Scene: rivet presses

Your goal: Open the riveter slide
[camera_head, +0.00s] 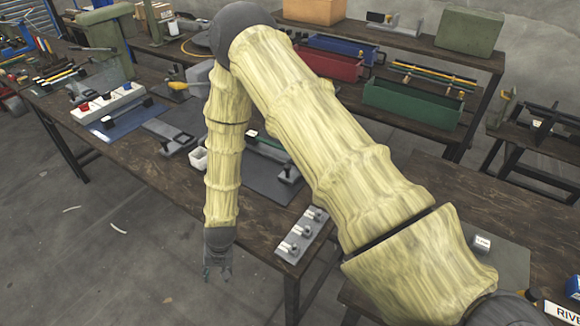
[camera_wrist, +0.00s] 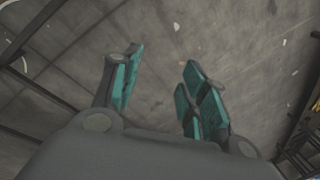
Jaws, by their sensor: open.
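My gripper (camera_head: 218,272) hangs pointing down in front of the workbench's front edge, over bare floor. In the wrist view its teal-padded fingers (camera_wrist: 164,57) are apart, with only floor between them. No part is plainly identifiable as the riveter slide. A green press-like machine (camera_head: 103,38) stands at the back left of the bench. A low grey device with a dark frame (camera_head: 178,143) lies mid-bench, left of my forearm. My arm hides part of the bench. A sign with the cut-off letters "RIVE" (camera_head: 568,313) shows at the bottom right.
The workbench (camera_head: 130,147) runs across the middle. A grey plate with several knobs (camera_head: 303,235) lies near its front edge, right of my gripper. Red (camera_head: 328,64) and green (camera_head: 412,103) bins stand behind. The floor (camera_head: 110,255) at front left is largely clear.

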